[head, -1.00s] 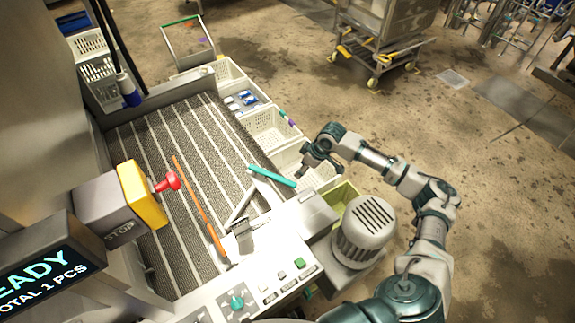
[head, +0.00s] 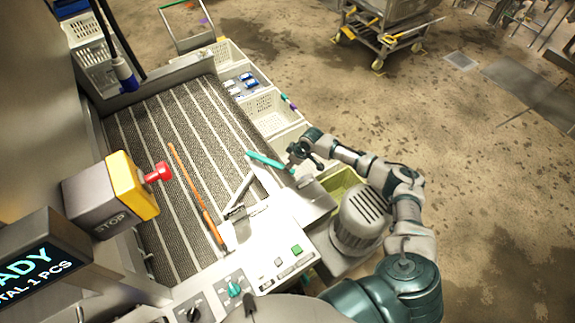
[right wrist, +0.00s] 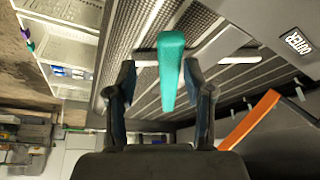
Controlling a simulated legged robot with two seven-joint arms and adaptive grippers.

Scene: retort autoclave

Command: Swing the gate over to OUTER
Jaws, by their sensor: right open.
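The gate shows as a pale metal arm (head: 241,187) with a teal handle (head: 268,160), low over the right side of the ribbed conveyor (head: 165,150). The teal handle also shows in the right wrist view (right wrist: 171,65), pointing toward the camera. My right gripper (head: 298,158) is at the handle's right end. In the right wrist view my right gripper (right wrist: 160,70) is open, with one finger on each side of the handle and visible gaps. An OUTER label (right wrist: 299,44) is on a grey panel at the upper right. My left gripper is not in view.
An orange bar (head: 195,195) lies along the conveyor. A yellow stop box with a red button (head: 158,172) stands at left. White crates (head: 268,111) line the conveyor's right side. A grey motor (head: 362,215) stands beside my right arm.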

